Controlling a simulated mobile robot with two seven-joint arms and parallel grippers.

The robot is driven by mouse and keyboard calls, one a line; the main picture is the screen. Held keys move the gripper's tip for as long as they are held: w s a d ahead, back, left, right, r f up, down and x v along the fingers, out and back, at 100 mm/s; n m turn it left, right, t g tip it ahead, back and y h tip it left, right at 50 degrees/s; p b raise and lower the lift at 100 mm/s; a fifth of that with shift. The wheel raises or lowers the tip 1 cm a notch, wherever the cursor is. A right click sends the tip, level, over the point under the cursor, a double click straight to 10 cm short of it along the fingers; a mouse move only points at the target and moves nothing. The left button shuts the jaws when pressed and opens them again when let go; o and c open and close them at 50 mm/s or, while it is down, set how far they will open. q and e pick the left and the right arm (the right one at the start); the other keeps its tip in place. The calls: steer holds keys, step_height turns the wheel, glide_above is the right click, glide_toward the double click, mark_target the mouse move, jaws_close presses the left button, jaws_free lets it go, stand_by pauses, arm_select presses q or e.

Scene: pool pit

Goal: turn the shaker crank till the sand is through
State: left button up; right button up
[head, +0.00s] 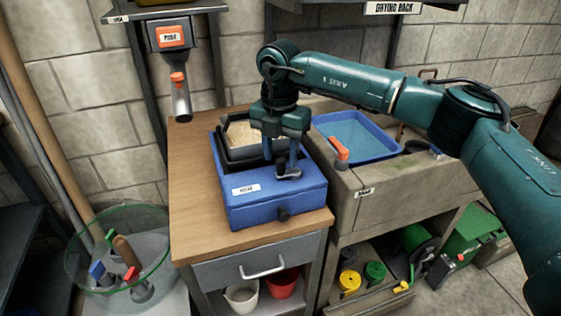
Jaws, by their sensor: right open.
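The shaker is a blue box (260,205) with a white label, standing on the wooden top of a cabinet. A black tray (225,153) sits on it with tan sand (240,138) inside; my gripper covers part of the tray. My right gripper (288,172) points down over the box's upper right part. It is open, with nothing seen held in it. Whether its fingers touch the dark part below is unclear. My left gripper is out of view.
A stone sink (400,195) with a blue tray (355,137) and an orange-handled lever (338,150) adjoins at right. A grey dispenser (172,60) hangs at upper left. A glass bin of tools (118,250) stands at lower left. The cabinet top (190,200) is clear left of the box.

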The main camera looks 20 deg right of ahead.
steer(key=shift+f, duration=1.3)
steer(key=shift+c, duration=0.3)
jaws_close()
